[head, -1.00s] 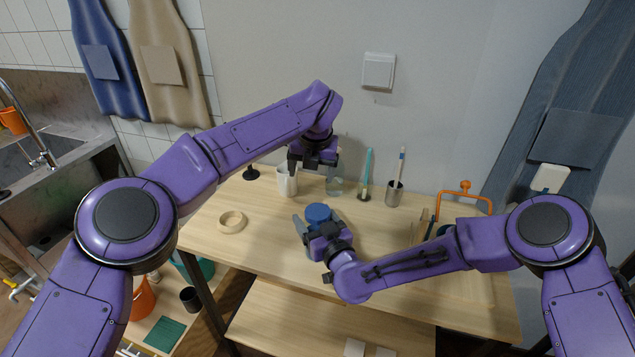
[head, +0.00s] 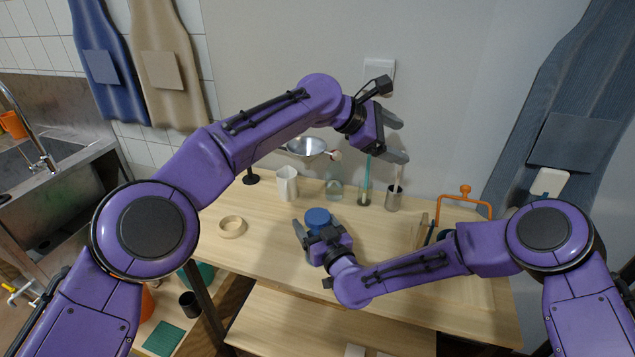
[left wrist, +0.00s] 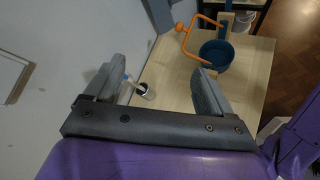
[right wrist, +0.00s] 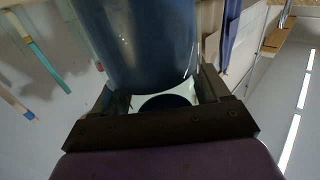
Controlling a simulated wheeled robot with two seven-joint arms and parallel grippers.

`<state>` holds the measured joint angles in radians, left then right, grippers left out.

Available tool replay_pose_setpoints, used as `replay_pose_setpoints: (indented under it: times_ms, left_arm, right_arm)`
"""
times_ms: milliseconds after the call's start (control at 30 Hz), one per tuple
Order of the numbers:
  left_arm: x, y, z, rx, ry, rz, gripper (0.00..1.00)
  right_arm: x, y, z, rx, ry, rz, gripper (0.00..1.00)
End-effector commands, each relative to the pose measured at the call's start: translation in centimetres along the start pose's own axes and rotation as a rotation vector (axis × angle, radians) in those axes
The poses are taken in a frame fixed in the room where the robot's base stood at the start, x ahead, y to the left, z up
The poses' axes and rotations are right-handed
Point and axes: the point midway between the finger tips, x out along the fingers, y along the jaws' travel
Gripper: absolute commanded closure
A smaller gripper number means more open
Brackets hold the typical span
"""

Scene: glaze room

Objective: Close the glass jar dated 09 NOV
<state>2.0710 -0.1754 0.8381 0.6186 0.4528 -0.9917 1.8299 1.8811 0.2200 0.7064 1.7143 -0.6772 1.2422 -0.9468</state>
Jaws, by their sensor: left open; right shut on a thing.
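My right gripper (head: 315,240) is shut on a blue, round-topped thing (head: 318,217) over the middle of the table. In the right wrist view it is a large dark blue cylinder (right wrist: 145,45) between the fingers; I cannot tell whether it is a whole jar or what its lid is. My left gripper (head: 397,140) is open and empty, raised above the back of the table near the wall; its fingers also show in the left wrist view (left wrist: 160,90). A small clear glass jar (head: 334,189) stands at the back. No date label is readable.
A white pitcher (head: 287,184), a glass with a teal brush (head: 364,196) and a metal cup (head: 393,199) stand along the back. A tape ring (head: 231,226) lies at left. An orange-framed tool (left wrist: 184,32) and blue bowl (left wrist: 215,54) are at right. The left-front tabletop is clear.

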Motion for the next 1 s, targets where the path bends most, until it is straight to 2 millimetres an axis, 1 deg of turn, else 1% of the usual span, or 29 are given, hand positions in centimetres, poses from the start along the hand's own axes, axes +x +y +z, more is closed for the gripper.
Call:
replay_pose_setpoints:
  times_ms: [33, 67, 100, 167, 200, 300, 400, 500, 600, 867, 1000]
  left_arm:
    - [-0.3, -1.7, -1.4, 0.021, 0.084, -0.097, 0.17]
    - [-0.6, -2.7, -2.5, 0.028, 0.141, -0.156, 0.17]
    - [-1.3, -4.0, -3.9, 0.036, 0.223, -0.229, 0.17]
    - [-2.5, -5.5, -6.0, 0.042, 0.351, -0.325, 0.17]
    - [-3.5, -6.3, -7.4, 0.043, 0.436, -0.379, 0.17]
    - [-6.2, -7.5, -10.1, 0.040, 0.629, -0.477, 0.17]
    - [-8.5, -7.9, -11.8, 0.035, 0.772, -0.530, 0.17]
    - [-9.8, -8.0, -12.7, 0.031, 0.854, -0.556, 0.17]
    - [-10.3, -8.1, -13.0, 0.029, 0.882, -0.565, 0.17]
    - [-10.3, -8.1, -13.0, 0.029, 0.880, -0.566, 0.17]
    - [-9.8, -8.6, -13.8, 0.028, 0.880, -0.569, 0.17]
  right_arm:
    - [-0.1, 0.0, 0.2, 0.000, -0.003, -0.001, 1.00]
    - [-0.1, 0.0, 0.2, 0.000, -0.003, -0.001, 1.00]
    - [-0.1, 0.0, 0.2, 0.000, -0.003, -0.001, 1.00]
    - [-0.1, 0.0, 0.2, 0.000, -0.003, -0.001, 1.00]
    - [-0.1, 0.0, 0.2, 0.000, -0.003, 0.000, 1.00]
    - [-0.1, 0.0, 0.2, 0.000, -0.003, 0.000, 1.00]
    - [-0.1, 0.0, 0.2, 0.000, -0.003, 0.000, 1.00]
    - [-0.1, 0.0, 0.2, 0.000, -0.003, -0.001, 1.00]
    - [-0.1, 0.0, 0.2, 0.000, -0.004, -0.001, 1.00]
    - [-0.1, 0.0, 0.2, 0.000, -0.003, -0.001, 1.00]
    - [-0.1, 0.0, 0.2, 0.000, -0.003, -0.001, 1.00]
